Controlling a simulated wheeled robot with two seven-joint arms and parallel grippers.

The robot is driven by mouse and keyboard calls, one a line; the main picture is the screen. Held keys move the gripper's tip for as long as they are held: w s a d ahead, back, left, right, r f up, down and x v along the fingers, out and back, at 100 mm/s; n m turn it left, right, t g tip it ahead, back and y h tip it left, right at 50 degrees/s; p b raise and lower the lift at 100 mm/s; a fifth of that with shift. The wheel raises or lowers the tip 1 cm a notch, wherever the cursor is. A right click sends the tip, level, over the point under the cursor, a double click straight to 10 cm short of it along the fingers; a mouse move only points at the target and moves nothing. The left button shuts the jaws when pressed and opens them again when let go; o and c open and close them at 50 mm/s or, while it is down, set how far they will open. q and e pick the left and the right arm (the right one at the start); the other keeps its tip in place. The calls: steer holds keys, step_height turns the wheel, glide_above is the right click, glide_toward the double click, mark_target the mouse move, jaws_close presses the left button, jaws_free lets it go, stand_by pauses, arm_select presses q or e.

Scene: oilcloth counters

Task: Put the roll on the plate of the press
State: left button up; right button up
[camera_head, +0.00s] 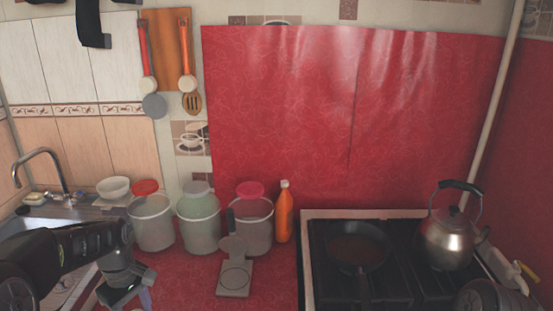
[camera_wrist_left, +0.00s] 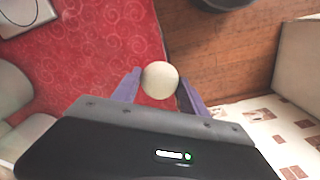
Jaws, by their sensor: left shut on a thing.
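The roll is a pale round ball of dough (camera_wrist_left: 160,80) between the purple fingers of my left gripper (camera_wrist_left: 158,88) in the left wrist view. The gripper is shut on it. A part of the press also shows in the left wrist view (camera_wrist_left: 25,15) at the top left corner. My right gripper is not in view.
Several lidded tubs (camera_head: 198,222) and an orange bottle (camera_head: 284,215) stand behind the press. A stove with a pan (camera_head: 357,250) and a kettle (camera_head: 449,240) is at the right. A sink (camera_head: 65,215) is at the left. Red counter between gripper and press is clear.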

arm_select(q)
steer(key=w+d+m, duration=0.3)
steer(key=d+m, duration=0.9)
steer(key=d, duration=0.4)
steer(key=shift+m, duration=0.4)
steer(key=shift+w+r, duration=0.1)
